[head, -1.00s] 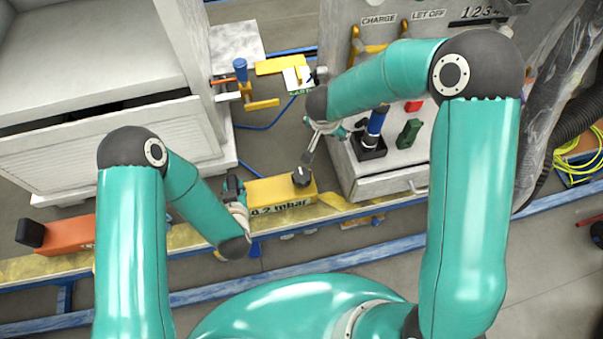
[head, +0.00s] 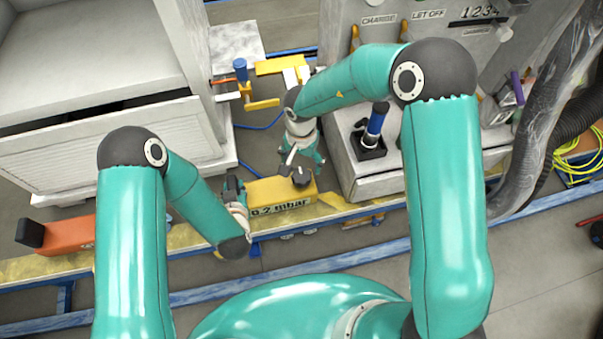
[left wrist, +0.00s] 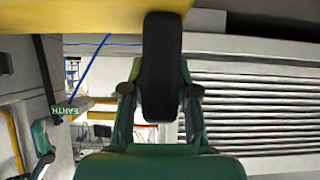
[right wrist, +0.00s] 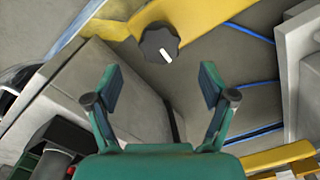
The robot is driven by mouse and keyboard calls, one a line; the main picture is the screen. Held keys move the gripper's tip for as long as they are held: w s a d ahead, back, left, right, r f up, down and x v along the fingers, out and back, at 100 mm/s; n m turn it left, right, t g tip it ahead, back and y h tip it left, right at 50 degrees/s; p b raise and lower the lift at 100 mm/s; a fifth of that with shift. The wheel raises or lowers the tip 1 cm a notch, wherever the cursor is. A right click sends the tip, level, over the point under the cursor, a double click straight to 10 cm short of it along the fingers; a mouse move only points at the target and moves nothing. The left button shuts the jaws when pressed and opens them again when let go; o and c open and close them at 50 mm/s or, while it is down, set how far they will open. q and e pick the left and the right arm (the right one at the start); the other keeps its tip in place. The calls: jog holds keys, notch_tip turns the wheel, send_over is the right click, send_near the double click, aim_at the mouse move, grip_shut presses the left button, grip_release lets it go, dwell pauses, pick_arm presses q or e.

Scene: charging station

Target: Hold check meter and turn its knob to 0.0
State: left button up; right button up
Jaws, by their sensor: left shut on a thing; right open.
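The check meter (head: 262,189) is a yellow box on the yellow beam, with a black knob (head: 301,177) at its right end. Its front label reads 0.2 mbar. My left gripper (head: 234,190) is shut on the meter's left end. My right gripper (head: 303,160) is open and empty, just behind and above the knob. In the right wrist view, the knob (right wrist: 160,42) with its white mark lies beyond the open fingertips (right wrist: 163,85), apart from them.
An orange device (head: 68,235) lies on the beam at left. A grey charging station (head: 345,185) with a blue-handled part (head: 375,122) stands to the right of the meter. A white cabinet (head: 110,150) is at left, and a yellow clamp-like fixture (head: 262,103) is behind.

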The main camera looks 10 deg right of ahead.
aim_at(301, 175)
notch_tip(301, 175, down, 7)
jog(key=shift+f, duration=0.15)
jog(key=c, duration=1.1)
jog(key=shift+c, duration=0.2)
jog(key=shift+m, duration=0.4)
jog(key=m, duration=0.5)
jog(key=shift+m, duration=0.3)
jog(key=m, duration=0.5)
jog(key=shift+w+a, duration=0.1)
jog(key=shift+m, duration=0.3)
